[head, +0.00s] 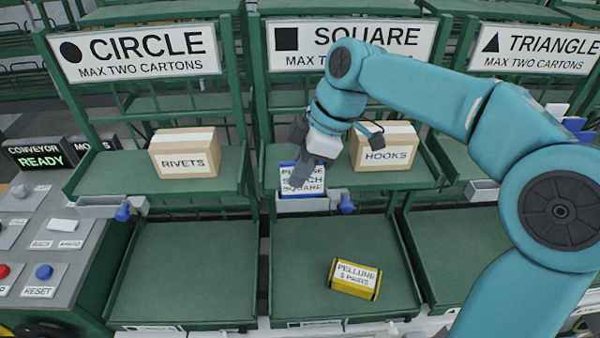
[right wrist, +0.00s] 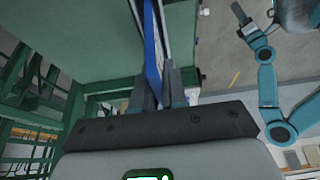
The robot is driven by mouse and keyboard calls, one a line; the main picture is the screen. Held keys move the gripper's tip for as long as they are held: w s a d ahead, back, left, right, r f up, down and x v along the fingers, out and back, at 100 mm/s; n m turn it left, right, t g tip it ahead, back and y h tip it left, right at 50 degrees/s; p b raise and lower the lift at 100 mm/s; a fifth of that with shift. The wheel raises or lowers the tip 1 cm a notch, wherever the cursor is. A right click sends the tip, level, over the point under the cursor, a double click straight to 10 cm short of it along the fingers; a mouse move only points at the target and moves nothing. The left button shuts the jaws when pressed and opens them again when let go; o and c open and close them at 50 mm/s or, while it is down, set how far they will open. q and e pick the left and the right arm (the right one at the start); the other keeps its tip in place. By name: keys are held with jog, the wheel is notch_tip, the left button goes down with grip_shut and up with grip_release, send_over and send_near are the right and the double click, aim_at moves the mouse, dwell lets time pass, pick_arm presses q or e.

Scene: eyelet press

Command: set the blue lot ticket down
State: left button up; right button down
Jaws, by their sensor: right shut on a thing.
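The blue lot ticket (head: 302,188) has a white label whose readable last word is SQUARE. It stands upright at the grey holder (head: 308,205) on the front lip of the SQUARE shelf. Its lower edge meets the holder's top in the picture; I cannot tell whether it sits inside. My right gripper (head: 299,166) is shut on the ticket and covers part of its label. In the right wrist view the ticket (right wrist: 152,50) is a thin blue edge between the fingers. A teal arm, seemingly my left, shows there with its gripper (right wrist: 245,22) small and unclear.
A HOOKS carton (head: 385,152) stands right of the ticket, close to my right wrist. A RIVETS carton (head: 185,153) stands on the CIRCLE shelf (head: 100,180). A yellow PELLURE carton (head: 354,279) lies on the lower SQUARE tray (head: 300,250). A button console (head: 40,240) is at left.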

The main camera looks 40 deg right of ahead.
jog(key=shift+w+f, duration=0.1)
jog(key=shift+f, duration=0.35)
jog(key=shift+f, duration=0.15)
jog(key=c, duration=1.2)
grip_release()
jog(key=shift+o, duration=0.2)
jog(key=p+v, duration=0.1)
jog(key=v, duration=1.1)
jog(key=shift+r, duration=0.25)
jog(key=shift+a+f, duration=0.1)
